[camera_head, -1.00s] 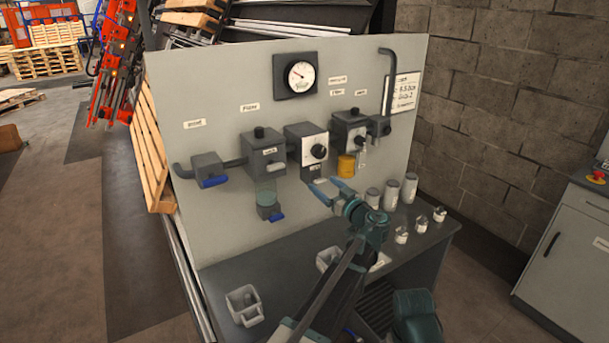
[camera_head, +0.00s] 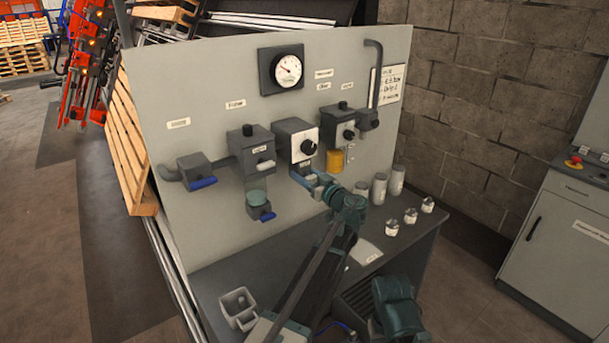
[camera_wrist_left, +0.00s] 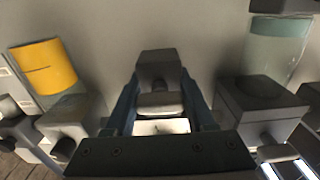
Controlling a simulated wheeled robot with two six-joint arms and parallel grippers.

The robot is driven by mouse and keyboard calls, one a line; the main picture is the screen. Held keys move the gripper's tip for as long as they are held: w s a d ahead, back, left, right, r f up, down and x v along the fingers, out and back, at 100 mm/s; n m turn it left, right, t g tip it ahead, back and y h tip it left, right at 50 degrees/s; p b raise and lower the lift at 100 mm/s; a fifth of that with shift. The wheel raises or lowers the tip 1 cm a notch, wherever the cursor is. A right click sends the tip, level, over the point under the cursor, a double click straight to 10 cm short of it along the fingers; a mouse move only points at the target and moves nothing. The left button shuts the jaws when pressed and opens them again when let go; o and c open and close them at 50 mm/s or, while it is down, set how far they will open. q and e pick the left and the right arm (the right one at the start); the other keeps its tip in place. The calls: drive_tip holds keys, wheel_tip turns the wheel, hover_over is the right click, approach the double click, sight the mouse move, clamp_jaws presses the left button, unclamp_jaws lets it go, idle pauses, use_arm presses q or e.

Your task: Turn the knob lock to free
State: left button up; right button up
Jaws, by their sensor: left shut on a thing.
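A small dark grey block with a paler knob, which I take as the knob lock (camera_wrist_left: 159,103), sits between my left fingers in the left wrist view. In the head view my left gripper (camera_head: 304,179) is at the panel, just below the regulator box (camera_head: 297,132) with its white face and black round dial. The gripper is shut on the knob, one finger on each side, and hides most of it in the head view. I cannot read the knob's setting. My right gripper is out of view.
A yellow bowl (camera_head: 334,161) hangs right of the gripper. A clear bowl (camera_wrist_left: 277,45) and a blue-handled valve (camera_head: 261,214) are to its left. A gauge (camera_head: 287,70) is above. Several canisters and jars stand on the bench; a white bin (camera_head: 238,308) is at front left.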

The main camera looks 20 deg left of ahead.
use_arm(q)
clamp_jaws()
drive_tip(key=shift+m, duration=0.3)
drive_tip(key=m, duration=0.3)
drive_tip(key=shift+m, duration=0.4)
drive_tip(key=m, duration=0.3)
drive_tip(key=shift+m, duration=0.3)
drive_tip(key=m, duration=0.5)
drive_tip(key=shift+m, duration=2.4)
